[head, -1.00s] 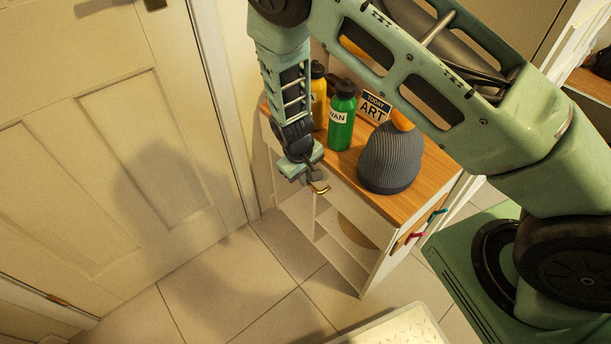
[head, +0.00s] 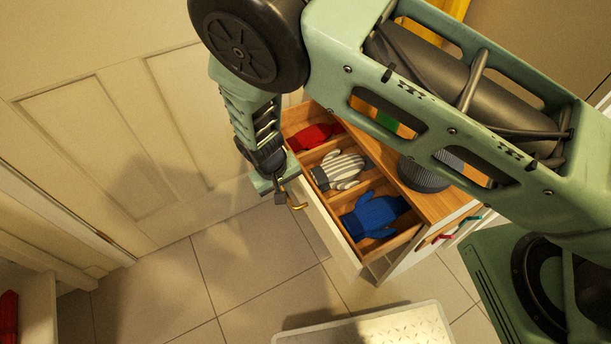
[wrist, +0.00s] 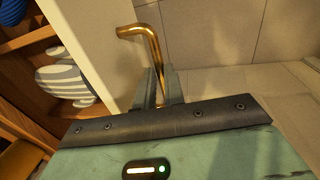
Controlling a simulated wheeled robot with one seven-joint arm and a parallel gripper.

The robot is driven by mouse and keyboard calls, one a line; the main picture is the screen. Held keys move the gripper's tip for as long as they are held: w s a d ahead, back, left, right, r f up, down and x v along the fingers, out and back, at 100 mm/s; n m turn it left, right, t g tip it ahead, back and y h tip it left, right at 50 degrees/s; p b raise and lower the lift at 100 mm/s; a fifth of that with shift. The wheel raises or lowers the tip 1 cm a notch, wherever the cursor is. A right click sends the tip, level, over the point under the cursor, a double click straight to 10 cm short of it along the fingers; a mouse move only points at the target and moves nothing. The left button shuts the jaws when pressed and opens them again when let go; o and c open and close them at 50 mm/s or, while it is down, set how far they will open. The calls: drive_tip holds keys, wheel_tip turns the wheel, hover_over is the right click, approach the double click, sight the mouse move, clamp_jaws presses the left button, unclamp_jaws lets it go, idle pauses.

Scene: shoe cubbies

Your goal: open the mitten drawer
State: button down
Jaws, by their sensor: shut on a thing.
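The mitten drawer (head: 335,222) stands pulled out from the wooden-topped cabinet. Its compartments hold a red mitten (head: 313,135), a grey-and-white striped mitten (head: 341,170) and a blue mitten (head: 375,215). My gripper (head: 286,196) is at the drawer's front, shut on the brass handle (head: 298,206). In the wrist view the handle (wrist: 151,42) rises from between the fingers (wrist: 158,88); part of it is hidden by the gripper. The striped mitten (wrist: 66,80) also shows there, inside the open drawer.
A grey knit hat (head: 425,174) sits on the cabinet top (head: 440,203), partly behind my arm. A panelled door (head: 120,150) is at the left. A pale tray (head: 375,328) lies on the tiled floor in front. Floor between door and drawer is clear.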

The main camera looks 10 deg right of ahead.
drive_tip(key=shift+s+a, duration=0.2)
drive_tip(key=shift+a, duration=0.45)
drive_tip(key=shift+s+a, duration=0.25)
drive_tip(key=shift+a, duration=0.4)
drive_tip(key=shift+s+a, duration=0.2)
drive_tip(key=shift+a, duration=0.45)
drive_tip(key=c, duration=1.5)
unclamp_jaws()
drive_tip(key=a+r, duration=0.1)
drive_tip(key=r, duration=0.4)
drive_tip(key=a+r+p, duration=0.1)
drive_tip(key=r, duration=0.5)
drive_tip(key=s+a+r, duration=0.1)
drive_tip(key=r, duration=0.5)
drive_tip(key=shift+p, duration=0.35)
